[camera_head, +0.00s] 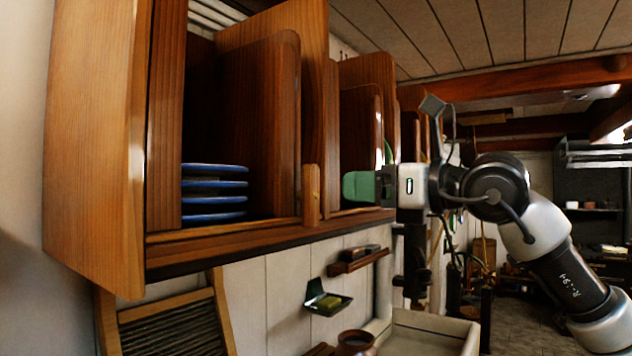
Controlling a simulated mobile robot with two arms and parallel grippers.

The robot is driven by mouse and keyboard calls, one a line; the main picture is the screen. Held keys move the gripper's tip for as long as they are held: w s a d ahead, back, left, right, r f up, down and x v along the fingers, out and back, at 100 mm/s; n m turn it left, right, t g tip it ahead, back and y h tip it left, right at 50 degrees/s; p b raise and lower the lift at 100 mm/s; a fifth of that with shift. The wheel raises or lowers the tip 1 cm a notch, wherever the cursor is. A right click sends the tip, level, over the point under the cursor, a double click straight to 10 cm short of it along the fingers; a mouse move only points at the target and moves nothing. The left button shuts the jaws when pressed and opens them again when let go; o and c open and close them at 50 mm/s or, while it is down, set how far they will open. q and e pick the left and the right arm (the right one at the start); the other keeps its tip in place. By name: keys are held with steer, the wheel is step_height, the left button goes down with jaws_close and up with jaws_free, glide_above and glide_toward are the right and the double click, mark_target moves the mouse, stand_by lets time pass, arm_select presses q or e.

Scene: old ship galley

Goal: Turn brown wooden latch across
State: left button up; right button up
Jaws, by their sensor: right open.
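The brown wooden latch (312,195) is a small upright block at the front edge of the wooden plate rack (95,140), just right of the stacked blue plates (215,184). It stands vertical. My right gripper (364,184) comes in from the right, with green fingertips pointing left toward the latch. It is open and appears a short way to the right of the latch, with a gap between them. The exact depth between them is hard to tell. My left gripper is out of view.
Tall wooden dividers (262,120) stand behind the latch. Below the rack are a washboard (172,325), a small green soap dish (327,302), a brown pot (356,342) and a pale sink (430,325). A wooden ledge (230,237) runs beneath the plates.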

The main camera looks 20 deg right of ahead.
mark_target(317, 187)
steer(key=p+x, duration=0.3)
steer(key=x, duration=0.4)
steer(key=shift+w+a+r, duration=0.15)
steer(key=shift+w+a, duration=0.1)
steer(key=shift+w, duration=0.05)
steer(key=shift+w+a+p, duration=0.35)
steer(key=shift+w+p, duration=0.05)
steer(key=shift+w, duration=0.1)
